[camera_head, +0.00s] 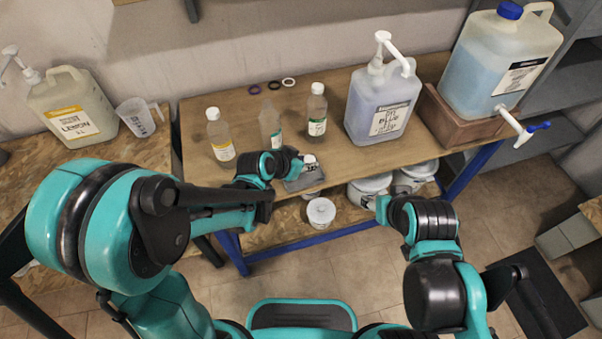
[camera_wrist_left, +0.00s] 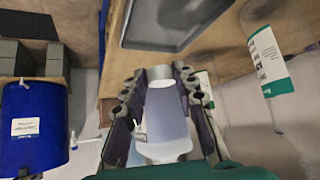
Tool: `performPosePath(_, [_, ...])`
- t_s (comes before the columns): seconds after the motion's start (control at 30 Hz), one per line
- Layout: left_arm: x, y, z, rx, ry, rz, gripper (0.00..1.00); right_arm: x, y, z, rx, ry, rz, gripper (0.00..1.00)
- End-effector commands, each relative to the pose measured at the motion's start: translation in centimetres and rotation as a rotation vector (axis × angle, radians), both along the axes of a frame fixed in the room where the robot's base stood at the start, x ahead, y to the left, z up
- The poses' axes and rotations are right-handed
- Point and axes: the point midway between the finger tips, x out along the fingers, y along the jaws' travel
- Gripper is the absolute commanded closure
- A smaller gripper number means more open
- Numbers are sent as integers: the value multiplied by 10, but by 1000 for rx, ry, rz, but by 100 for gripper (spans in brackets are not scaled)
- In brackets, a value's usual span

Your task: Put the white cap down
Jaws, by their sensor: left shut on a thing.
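My left gripper (camera_head: 298,163) is over the front edge of the wooden table, beside a grey tray (camera_head: 291,186). It is shut on the white cap (camera_head: 309,158), which shows at its tip. In the left wrist view the gripper (camera_wrist_left: 160,80) has a small pale cylinder between its fingertips, which looks like the cap (camera_wrist_left: 160,73). The grey tray (camera_wrist_left: 180,22) lies beyond it there. A clear bottle (camera_head: 270,128) behind the gripper shows no cap. My right gripper (camera_head: 384,209) is in front of the table; its fingers do not show clearly.
Capped bottles with yellow (camera_head: 221,145) and green (camera_head: 316,115) labels flank the clear bottle. Three small rings (camera_head: 273,86) lie at the back. A lavender pump jug (camera_head: 365,105) stands right. White tubs (camera_head: 321,211) sit below. Bare tabletop (camera_head: 195,103) lies back left.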

Motion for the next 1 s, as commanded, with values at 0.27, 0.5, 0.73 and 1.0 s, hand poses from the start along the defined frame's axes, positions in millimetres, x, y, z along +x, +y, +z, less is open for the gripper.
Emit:
performPosePath(0.27, [10, 16, -17, 0, 1, -1, 98, 0, 0, -11, 0, 0, 0, 49])
performPosePath(0.5, [10, 16, -52, 0, 0, 0, 98, 0, 0, -32, 0, 0, 0, 49])
performPosePath(0.73, [10, 16, -51, 0, 0, 0, 98, 0, 0, -29, 0, 0, 0, 49])
performPosePath(1.0, [10, 16, -59, 0, 0, 0, 98, 0, 0, -38, 0, 0, 0, 49])
